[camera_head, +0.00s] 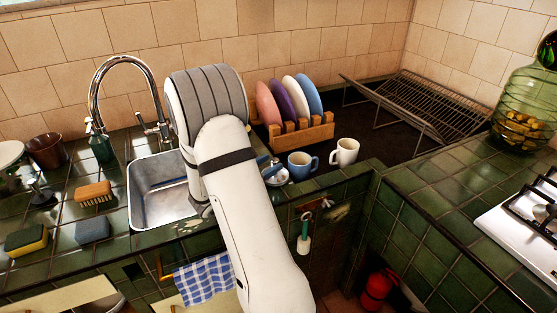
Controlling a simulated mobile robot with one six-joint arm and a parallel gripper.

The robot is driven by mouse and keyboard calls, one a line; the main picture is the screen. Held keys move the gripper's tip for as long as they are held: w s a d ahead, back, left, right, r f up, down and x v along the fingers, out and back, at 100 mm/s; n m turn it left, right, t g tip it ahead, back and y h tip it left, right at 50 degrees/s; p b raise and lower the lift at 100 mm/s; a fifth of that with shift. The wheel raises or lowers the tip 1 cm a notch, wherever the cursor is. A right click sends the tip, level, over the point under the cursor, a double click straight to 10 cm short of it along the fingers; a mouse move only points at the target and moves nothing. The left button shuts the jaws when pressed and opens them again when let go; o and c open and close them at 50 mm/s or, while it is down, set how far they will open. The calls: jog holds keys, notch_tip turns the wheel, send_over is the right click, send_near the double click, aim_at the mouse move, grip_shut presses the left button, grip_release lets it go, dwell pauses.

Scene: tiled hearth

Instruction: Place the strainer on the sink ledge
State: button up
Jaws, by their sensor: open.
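I cannot make out the strainer for certain in this view. The steel sink (150,212) is set into the green tiled counter, with its right side hidden behind my arm. A dark bluish thing in the basin is too small to identify. My gripper (199,209) hangs over the sink's right side, mostly hidden behind my arm. It is open; I see nothing held in it.
A green bottle (102,146), brush (93,193), sponge (26,239) and brown cup (46,151) stand left of the sink. Plates in a wooden rack (303,135), a blue mug (301,165) and a white mug (345,152) are to the right. A checked towel (205,278) hangs in front.

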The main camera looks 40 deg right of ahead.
jog(key=a, duration=0.7)
jog(key=shift+s, duration=0.25)
jog(key=shift+s+a+r, duration=0.15)
jog(key=shift+s, duration=0.15)
jog(key=s+a+r+m+g+y, duration=0.2)
jog(key=s+a+m+g+y, duration=0.25)
jog(key=s+m+y, duration=0.65)
jog(key=s+a+r+m+t+y, duration=0.1)
jog(key=s+a+m+t+y, duration=0.1)
jog(key=a, duration=0.5)
jog(key=s+a+r+m+t+y, duration=0.2)
jog(key=s+a+m+t+y, duration=0.1)
jog(key=a, duration=0.5)
jog(key=s+m+y, duration=0.1)
jog(key=m+y, duration=0.1)
jog(key=shift+s+m, duration=0.15)
jog(key=shift+m, duration=0.25)
jog(key=shift+r+t, duration=0.15)
jog(key=shift+t, duration=0.1)
